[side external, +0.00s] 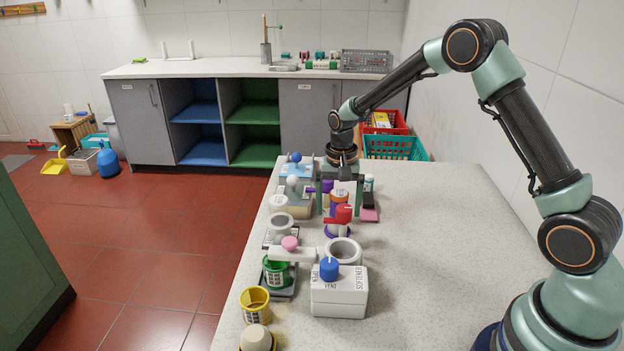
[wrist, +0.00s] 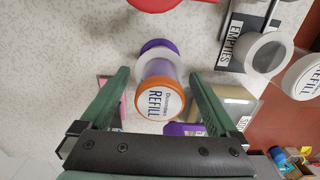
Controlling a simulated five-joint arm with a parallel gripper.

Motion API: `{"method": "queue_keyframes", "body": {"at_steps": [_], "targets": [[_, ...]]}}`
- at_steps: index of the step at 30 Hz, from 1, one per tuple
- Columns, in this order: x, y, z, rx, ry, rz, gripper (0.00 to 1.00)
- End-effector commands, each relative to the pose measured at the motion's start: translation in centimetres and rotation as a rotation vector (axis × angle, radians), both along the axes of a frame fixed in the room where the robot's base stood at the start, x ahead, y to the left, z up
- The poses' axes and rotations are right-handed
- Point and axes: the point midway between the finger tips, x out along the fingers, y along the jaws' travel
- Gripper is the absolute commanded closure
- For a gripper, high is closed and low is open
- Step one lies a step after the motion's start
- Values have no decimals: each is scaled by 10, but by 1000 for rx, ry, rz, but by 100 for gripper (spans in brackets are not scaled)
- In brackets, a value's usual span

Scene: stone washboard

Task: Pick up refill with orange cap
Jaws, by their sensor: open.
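The refill with the orange cap (wrist: 160,97) shows in the wrist view, its white label reading "REFILL". It is purple and white at its far end. My gripper (wrist: 160,75) is open, with one green finger on each side of the refill and visible gaps between. In the side view the refill (side external: 339,199) stands on the counter between the fingers of my gripper (side external: 340,212), which points down. Whether the fingers reach the counter is unclear.
A red-topped dispenser (side external: 342,216) stands just in front of the gripper. A white softener box (side external: 338,292) with a blue knob is nearer the camera. A white container (side external: 281,226) stands to the left. The counter's right side (side external: 440,240) is clear.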

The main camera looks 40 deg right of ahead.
Motion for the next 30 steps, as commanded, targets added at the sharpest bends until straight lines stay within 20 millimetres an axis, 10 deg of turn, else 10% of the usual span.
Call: {"method": "queue_keyframes", "body": {"at_steps": [15, 21, 30], "targets": [[-2, 1, -36, 0, 0, 0, 4], [-2, 1, -35, 0, 0, 0, 73], [-2, 1, -34, -1, -1, 0, 77]]}}
